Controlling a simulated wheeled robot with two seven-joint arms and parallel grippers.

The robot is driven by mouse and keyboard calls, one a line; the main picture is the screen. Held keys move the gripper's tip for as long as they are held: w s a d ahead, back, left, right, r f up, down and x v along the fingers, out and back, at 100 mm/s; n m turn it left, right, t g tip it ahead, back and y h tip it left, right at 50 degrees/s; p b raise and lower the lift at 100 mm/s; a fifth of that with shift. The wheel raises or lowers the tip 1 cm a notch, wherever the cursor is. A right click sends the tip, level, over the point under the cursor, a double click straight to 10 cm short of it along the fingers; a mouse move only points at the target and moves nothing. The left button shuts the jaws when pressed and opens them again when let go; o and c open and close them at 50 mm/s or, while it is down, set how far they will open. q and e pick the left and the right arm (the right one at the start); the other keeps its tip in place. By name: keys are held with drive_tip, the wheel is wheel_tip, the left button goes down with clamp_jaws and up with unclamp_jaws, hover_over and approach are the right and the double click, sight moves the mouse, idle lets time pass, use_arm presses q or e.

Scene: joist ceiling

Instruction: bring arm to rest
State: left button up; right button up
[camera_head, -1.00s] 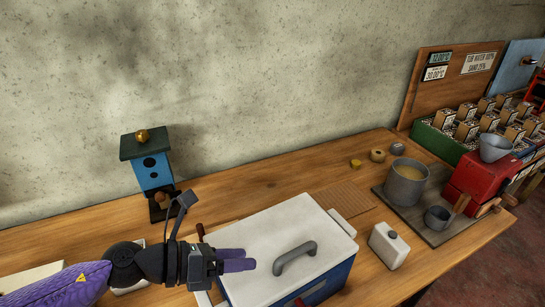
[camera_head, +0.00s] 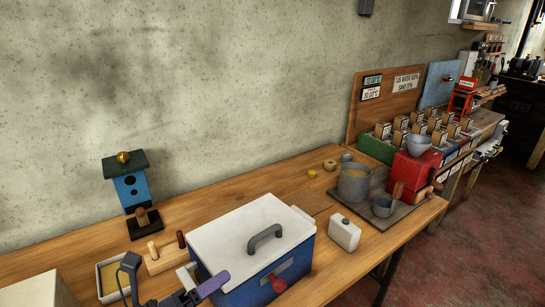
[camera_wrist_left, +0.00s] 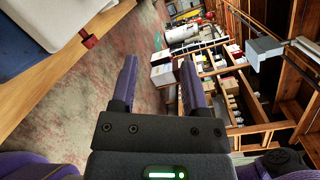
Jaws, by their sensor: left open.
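My left gripper (camera_head: 206,290) is low at the bottom edge of the head view, in front of the left front part of a blue cooler box. In the left wrist view its two purple fingers (camera_wrist_left: 157,80) stand apart with nothing between them. It points past the table edge, toward the red floor and shelving. The cooler's white lid (camera_head: 225,240) is shut, with a grey handle on top. A corner of the cooler (camera_wrist_left: 55,20) shows at the upper left of the wrist view. My right gripper is not in view.
On the wooden table (camera_head: 75,240) stand a blue birdhouse (camera_head: 130,187), a shallow tray (camera_head: 112,277), a wooden peg block (camera_head: 166,256), a white canister (camera_head: 344,233) and a metal pot (camera_head: 353,182). A red machine (camera_head: 412,168) stands farther right. Open floor (camera_head: 455,250) lies at right.

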use_arm(q)
drive_tip(key=s+a+f+n+y, duration=0.2)
drive_tip(key=a+f+n+y, duration=0.2)
drive_tip(key=n+y, duration=0.55)
drive_tip(key=s+a+f+n+y, duration=0.3)
drive_tip(key=f+n+y, duration=0.1)
drive_tip(key=n, duration=1.1)
drive_tip(key=s+d+f+n+g+h, duration=0.1)
drive_tip(key=s+f+n+g, duration=0.3)
drive_tip(key=s, duration=0.3)
drive_tip(key=s+d+f+n+g, duration=0.1)
drive_tip(key=s+f+n+g, duration=0.15)
drive_tip(key=s+g, duration=0.35)
wheel_tip(320, 180, down, 17)
drive_tip(key=s, duration=0.3)
drive_tip(key=s+a+f+g, duration=0.1)
drive_tip(key=s+a+f, duration=0.2)
drive_tip(key=s+f, duration=0.8)
drive_tip(key=s, duration=0.2)
drive_tip(key=shift+s+a+f+g, duration=0.15)
drive_tip(key=shift+s+a+g, duration=0.15)
drive_tip(key=shift+s+a, duration=0.05)
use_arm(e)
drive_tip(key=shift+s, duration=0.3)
